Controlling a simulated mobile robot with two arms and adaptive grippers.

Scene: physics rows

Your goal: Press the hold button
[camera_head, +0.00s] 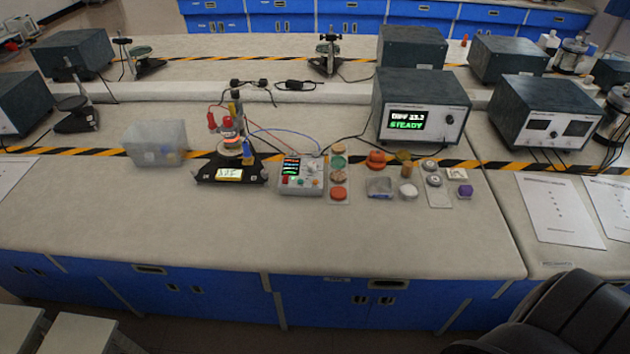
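A small grey control box (301,178) stands on the bench near the middle, with a lit screen (292,166) and several small coloured buttons on its face. One button near its lower left is red (285,180). The button labels are too small to read, so I cannot tell which one is hold. A black-based instrument (231,172) with a lit number display (229,174) stands just left of the box. A larger dark unit (421,106) behind to the right shows "STEADY" in green. Neither of my grippers is in view.
Coloured discs on a strip (339,193) stand right beside the box. Small dishes and parts lie further right. Thin cables run behind. The bench front (250,235) is clear. A dark rounded shape (570,318) fills the lower right.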

